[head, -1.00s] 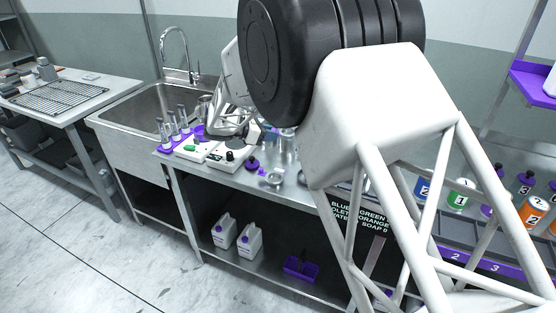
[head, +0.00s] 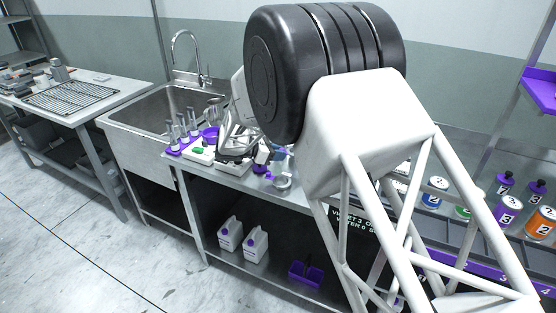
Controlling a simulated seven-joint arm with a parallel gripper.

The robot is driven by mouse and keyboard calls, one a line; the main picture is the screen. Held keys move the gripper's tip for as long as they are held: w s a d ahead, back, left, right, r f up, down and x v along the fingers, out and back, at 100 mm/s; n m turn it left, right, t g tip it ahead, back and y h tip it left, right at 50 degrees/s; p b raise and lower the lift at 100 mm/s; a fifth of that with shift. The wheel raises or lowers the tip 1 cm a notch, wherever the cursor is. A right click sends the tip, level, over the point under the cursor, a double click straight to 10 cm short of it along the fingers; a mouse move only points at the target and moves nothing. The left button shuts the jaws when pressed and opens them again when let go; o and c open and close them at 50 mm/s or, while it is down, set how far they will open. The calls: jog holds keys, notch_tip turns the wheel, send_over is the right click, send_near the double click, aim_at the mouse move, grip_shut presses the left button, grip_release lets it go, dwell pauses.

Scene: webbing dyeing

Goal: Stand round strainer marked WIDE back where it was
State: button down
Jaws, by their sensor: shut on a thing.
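My gripper (head: 230,147) is low over the metal bench (head: 241,183), to the right of the purple rack. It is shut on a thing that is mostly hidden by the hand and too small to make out. I cannot pick out the round strainer or read a WIDE mark anywhere. A small round metal piece (head: 282,183) lies near the bench's front edge, to the right of my gripper. A metal vessel (head: 213,107) stands behind the hand, near the sink.
A purple rack (head: 175,150) with several clear tubes stands at the bench's left end, beside white devices (head: 201,155). A steel sink (head: 160,112) is to the left. Jugs (head: 230,234) and a purple caddy (head: 305,272) are below. Numbered containers (head: 433,193) stand at the right.

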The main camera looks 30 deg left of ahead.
jog(key=shift+f, duration=1.35)
jog(key=shift+f, duration=0.6)
jog(key=c, duration=1)
grip_release()
jog(key=shift+r, duration=0.1)
jog(key=shift+r, duration=0.45)
jog(key=v, duration=1.2)
jog(key=shift+s, duration=0.1)
jog(key=shift+d, duration=0.15)
